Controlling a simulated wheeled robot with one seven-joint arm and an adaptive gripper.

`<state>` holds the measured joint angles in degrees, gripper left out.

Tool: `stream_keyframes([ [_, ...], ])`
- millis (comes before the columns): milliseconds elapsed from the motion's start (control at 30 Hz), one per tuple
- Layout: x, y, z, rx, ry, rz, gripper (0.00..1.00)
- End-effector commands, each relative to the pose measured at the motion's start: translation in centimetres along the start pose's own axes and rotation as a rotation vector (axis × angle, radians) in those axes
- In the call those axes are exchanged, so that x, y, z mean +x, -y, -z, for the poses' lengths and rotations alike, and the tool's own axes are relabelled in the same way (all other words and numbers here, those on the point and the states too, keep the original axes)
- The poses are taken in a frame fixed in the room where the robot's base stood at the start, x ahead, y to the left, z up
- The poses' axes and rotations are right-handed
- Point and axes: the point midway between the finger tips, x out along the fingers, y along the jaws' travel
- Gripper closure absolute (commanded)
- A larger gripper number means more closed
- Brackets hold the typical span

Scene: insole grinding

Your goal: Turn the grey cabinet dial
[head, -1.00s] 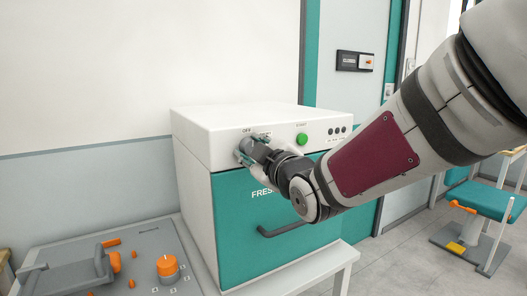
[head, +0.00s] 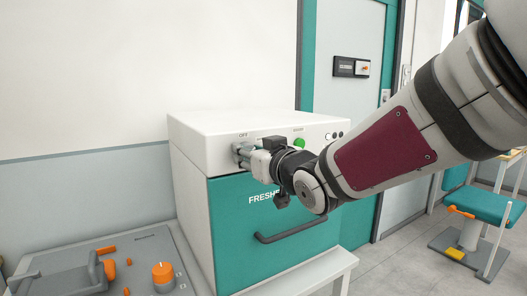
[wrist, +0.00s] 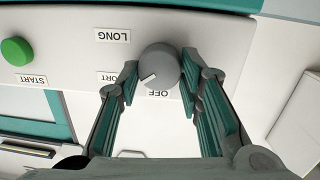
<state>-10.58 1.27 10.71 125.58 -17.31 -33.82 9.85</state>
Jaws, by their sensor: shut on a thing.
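The grey dial (wrist: 161,64) is on the white upper panel of the cabinet (head: 190,150). In the wrist view it sits between the two teal-padded fingers of my gripper (wrist: 160,72), which is shut on it. The dial's white mark points to the lower left in that view, between the OFF label (wrist: 158,94) and a partly hidden label ending in "ORT" (wrist: 107,76). The LONG label (wrist: 113,35) is on the panel above left, upside down. In the head view my gripper (head: 242,154) is at the panel's left part and mostly hides the dial.
A green START button (head: 299,143) is on the same panel, right of the dial. The teal door has a dark handle (head: 290,231). A grey device with an orange knob (head: 163,272) stands at the lower left. A teal chair (head: 495,203) is at the right.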

Motion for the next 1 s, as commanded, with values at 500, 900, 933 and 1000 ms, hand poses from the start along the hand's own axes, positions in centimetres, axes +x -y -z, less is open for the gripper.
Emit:
stream_keyframes([
  [500,0.02,-0.02,-0.11,0.131,0.009,0.011,0.94],
  [900,0.03,-0.02,-0.11,0.13,0.009,0.011,0.51],
  [933,0.02,-0.02,-0.1,0.13,0.009,0.011,0.46],
  [1000,0.02,-0.03,-0.08,0.13,0.008,0.011,0.46],
])
